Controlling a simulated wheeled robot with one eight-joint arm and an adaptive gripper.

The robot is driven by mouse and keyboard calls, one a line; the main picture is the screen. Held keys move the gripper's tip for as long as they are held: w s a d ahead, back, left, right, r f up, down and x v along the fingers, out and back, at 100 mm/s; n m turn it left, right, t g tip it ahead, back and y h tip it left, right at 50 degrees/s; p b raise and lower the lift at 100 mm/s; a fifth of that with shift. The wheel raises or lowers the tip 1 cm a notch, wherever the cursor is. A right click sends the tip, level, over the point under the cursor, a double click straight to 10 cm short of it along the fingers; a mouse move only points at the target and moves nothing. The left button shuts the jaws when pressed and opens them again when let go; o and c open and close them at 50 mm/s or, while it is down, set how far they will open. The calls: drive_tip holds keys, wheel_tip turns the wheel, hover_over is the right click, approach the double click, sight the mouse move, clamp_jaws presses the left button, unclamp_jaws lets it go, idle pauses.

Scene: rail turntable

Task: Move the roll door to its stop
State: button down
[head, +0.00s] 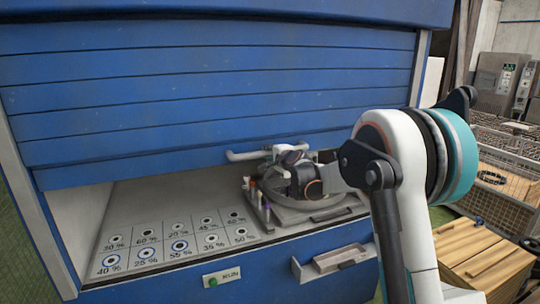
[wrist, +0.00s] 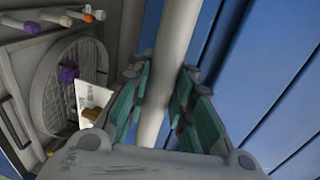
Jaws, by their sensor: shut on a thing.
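The blue slatted roll door (head: 200,100) is partly lowered, with an open gap below its bottom edge. Its pale handle bar (head: 240,155) runs along the lower slat. My gripper (head: 288,153) is at the bar's right part. In the wrist view the handle bar (wrist: 175,40) passes between the teal finger pads of my gripper (wrist: 160,88), which is shut on it. The door's slats (wrist: 270,70) fill the right side of that view. My arm and gripper hide the bar's right end in the head view.
Below the door is a grey deck with marked percentage holes (head: 147,254) and a round turntable (head: 265,185) with small coloured pieces. An open drawer (head: 340,258) juts from the blue front, right of a green button (head: 212,282). Wooden boxes (head: 480,262) stand at right.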

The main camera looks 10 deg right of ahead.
drive_tip(key=c, duration=1.5)
unclamp_jaws()
drive_tip(key=shift+s+r, duration=0.1)
drive_tip(key=shift+s, duration=0.05)
drive_tip(key=shift+c, duration=0.2)
drive_tip(key=shift+o, duration=0.5)
drive_tip(key=shift+s, duration=0.1)
drive_tip(key=v, duration=1.1)
drive_tip(key=shift+s, duration=0.35)
drive_tip(key=shift+d, duration=0.1)
